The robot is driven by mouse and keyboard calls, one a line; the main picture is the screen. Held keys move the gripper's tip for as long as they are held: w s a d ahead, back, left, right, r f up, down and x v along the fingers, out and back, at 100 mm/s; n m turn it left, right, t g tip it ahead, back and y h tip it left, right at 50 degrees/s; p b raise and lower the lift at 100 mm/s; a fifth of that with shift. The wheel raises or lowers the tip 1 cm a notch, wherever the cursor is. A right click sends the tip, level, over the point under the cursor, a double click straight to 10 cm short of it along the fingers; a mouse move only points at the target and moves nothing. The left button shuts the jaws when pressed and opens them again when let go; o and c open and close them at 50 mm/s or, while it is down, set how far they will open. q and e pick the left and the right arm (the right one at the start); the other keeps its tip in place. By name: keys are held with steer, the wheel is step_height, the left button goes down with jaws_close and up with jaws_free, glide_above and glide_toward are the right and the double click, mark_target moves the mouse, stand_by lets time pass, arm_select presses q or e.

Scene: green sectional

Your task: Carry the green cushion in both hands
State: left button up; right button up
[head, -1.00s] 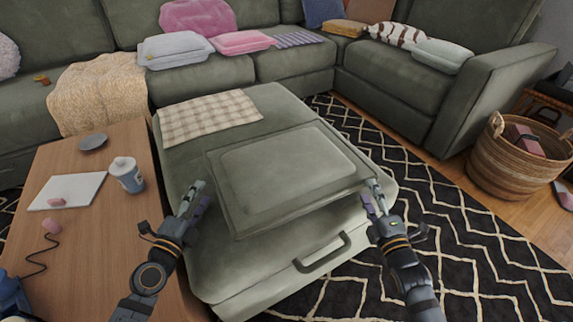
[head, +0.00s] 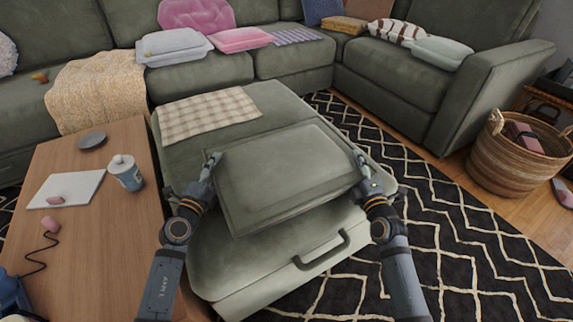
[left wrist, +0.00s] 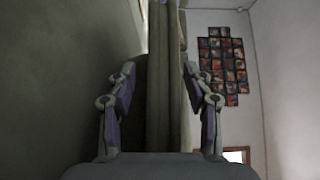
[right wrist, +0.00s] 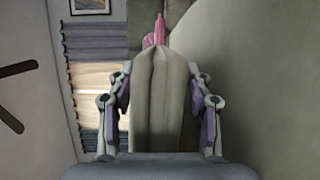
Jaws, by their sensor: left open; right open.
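The green cushion (head: 285,175) is a flat piped rectangle over the green ottoman (head: 235,275), its near edge towards me. My left gripper (head: 212,160) is at its left edge and my right gripper (head: 359,158) at its right edge. In the left wrist view, the cushion's edge (left wrist: 160,110) runs between the open fingers, with gaps at both sides. In the right wrist view, the cushion's edge (right wrist: 160,115) also fills much of the space between the open fingers. I cannot tell whether the cushion's underside is clear of the ottoman.
A checked cloth (head: 208,114) lies at the ottoman's far left. A wooden table (head: 95,235) with a cup (head: 127,174) stands close to my left arm. Several pillows lie on the sofa (head: 200,83).

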arm_select(q)
jaws_close()
arm_select(e)
jaws_close()
arm_select(q)
steer(key=shift+r, duration=0.1)
